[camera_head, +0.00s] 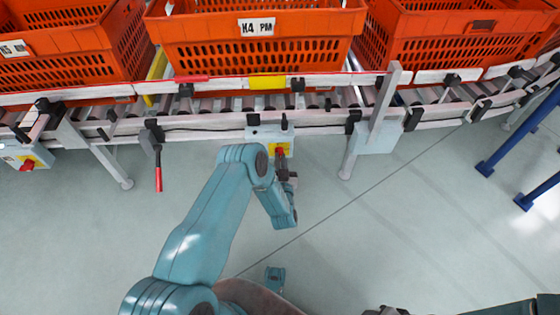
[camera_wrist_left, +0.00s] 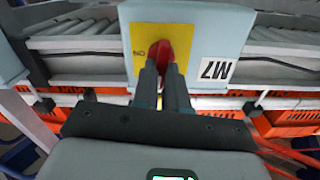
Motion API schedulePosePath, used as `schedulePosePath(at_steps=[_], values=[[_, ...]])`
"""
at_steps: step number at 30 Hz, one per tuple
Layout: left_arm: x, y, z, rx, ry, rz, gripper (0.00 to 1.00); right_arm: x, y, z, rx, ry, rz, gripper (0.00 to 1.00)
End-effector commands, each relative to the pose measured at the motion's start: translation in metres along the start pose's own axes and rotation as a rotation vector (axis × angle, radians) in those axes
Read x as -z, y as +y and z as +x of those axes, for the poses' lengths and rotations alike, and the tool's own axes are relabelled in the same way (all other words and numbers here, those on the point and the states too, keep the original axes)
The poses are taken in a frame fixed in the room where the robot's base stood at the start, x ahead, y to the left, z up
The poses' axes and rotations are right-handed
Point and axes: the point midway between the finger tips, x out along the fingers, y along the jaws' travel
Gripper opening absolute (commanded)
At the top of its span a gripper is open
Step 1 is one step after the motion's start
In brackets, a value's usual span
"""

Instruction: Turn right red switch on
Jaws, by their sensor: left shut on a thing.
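The right red switch (camera_head: 280,151) sits on a yellow plate on a grey box under the conveyor's front rail. In the left wrist view the red switch (camera_wrist_left: 161,52) stands on the yellow plate (camera_wrist_left: 200,40), with "ON" lettering to its left and an "M7" label to its right. My left gripper (camera_head: 284,165) reaches up to the switch. Its two fingers (camera_wrist_left: 162,75) are closed on the red knob and hide its lower part. Another red switch (camera_head: 27,165) is on a box at the far left. A dark part of my right arm's end (camera_head: 385,311) barely shows at the bottom edge.
Orange totes (camera_head: 255,55) stand on the roller conveyor (camera_head: 220,120) above the switch. A red-tipped lever (camera_head: 158,175) hangs left of my arm. Conveyor legs (camera_head: 347,165) stand to either side. Blue posts (camera_head: 510,140) are at the right. The floor between is clear.

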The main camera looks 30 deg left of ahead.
Motion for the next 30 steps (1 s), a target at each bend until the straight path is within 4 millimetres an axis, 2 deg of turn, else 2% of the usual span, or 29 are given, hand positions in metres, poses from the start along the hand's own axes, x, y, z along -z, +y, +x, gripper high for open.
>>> schedulePosePath(at_steps=[30], values=[[-0.004, 0.005, 0.000, 0.000, -0.004, 0.951, 0.00, 0.004, 0.006, 0.011, -0.001, 0.009, 0.009, 0.38]])
